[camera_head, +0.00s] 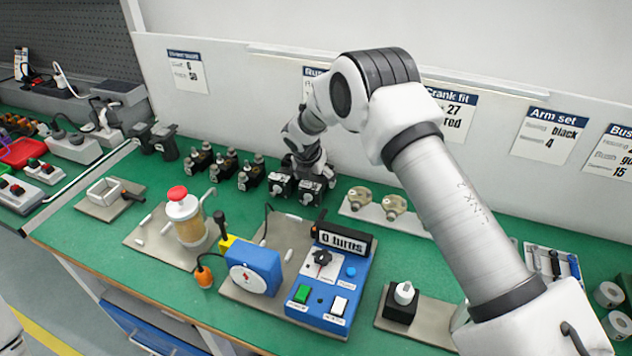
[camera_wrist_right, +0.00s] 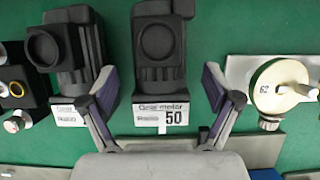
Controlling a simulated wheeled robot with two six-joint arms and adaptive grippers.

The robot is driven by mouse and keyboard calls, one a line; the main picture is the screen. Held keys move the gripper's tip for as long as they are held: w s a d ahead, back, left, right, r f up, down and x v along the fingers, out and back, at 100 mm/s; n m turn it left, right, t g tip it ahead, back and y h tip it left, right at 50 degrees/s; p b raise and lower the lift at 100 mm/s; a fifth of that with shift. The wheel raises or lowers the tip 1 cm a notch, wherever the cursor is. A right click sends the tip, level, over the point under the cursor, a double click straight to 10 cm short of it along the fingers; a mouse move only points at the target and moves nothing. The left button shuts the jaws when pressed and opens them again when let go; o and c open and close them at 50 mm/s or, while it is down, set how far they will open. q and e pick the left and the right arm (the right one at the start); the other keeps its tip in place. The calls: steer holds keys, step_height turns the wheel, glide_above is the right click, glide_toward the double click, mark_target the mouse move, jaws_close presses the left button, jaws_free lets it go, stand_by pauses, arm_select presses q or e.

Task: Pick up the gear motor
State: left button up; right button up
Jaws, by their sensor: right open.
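A dark gear motor (camera_wrist_right: 160,45) with a round opening and a white label reading "Gear motor 50" lies centred in the right wrist view. A similar dark motor (camera_wrist_right: 68,48) with a label is at its left. In the head view the two dark units (camera_head: 311,192) and (camera_head: 281,188) stand at the back of the green bench, under my right arm. My right gripper (camera_wrist_right: 158,82) is open, one finger to each side of the centred motor's near end. Nothing is held, and I cannot tell the height gap. The head view (camera_head: 306,166) mostly hides its fingers. My left gripper is not seen.
A plate with pale pulleys (camera_head: 376,207) is to the motors' right. Several black fittings (camera_head: 226,165) stand to their left. A blue control box (camera_head: 327,288) and a red-topped pump (camera_head: 184,212) stand in front. The white back wall (camera_head: 220,60) rises behind.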

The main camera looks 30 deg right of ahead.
steer(key=x, duration=0.2)
steer(key=shift+w+d+f, duration=0.1)
steer(key=shift+w+f, duration=0.05)
steer(key=shift+f, duration=0.2)
steer(key=shift+r, duration=0.15)
steer(key=c, duration=1.3)
steer(key=shift+r, duration=0.15)
